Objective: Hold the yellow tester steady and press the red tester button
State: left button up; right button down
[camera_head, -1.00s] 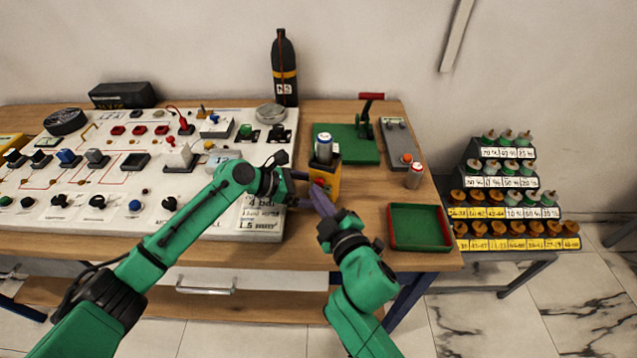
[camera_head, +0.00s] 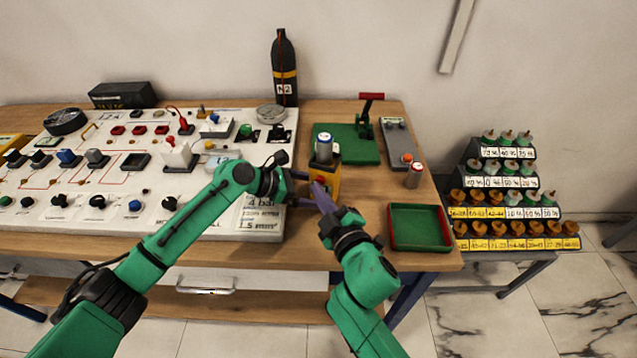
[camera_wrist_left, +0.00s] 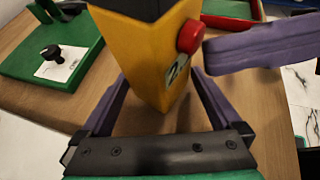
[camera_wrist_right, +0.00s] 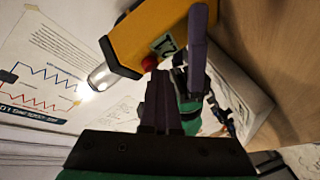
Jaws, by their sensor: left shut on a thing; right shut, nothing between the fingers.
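The red tester button (camera_wrist_left: 190,37) sticks out from the tester's side. My right gripper (camera_head: 320,192) is shut and empty, its fingertips right at the button; I cannot tell whether they press it.
A white panel (camera_head: 222,209) with knobs and switches lies to the left. A green-floored tray (camera_head: 420,228) with a red rim sits at the right. A green board (camera_head: 345,151) with a red-handled lever and a grey strip (camera_head: 399,142) lie behind.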

jog(key=shift+s+a, duration=0.3)
jog(key=shift+s, duration=0.55)
jog(key=shift+s, duration=0.1)
jog(key=s, duration=0.1)
jog(key=s+a, duration=0.1)
jog(key=s, duration=0.2)
jog(key=shift+s+a, duration=0.25)
jog(key=shift+a, duration=0.15)
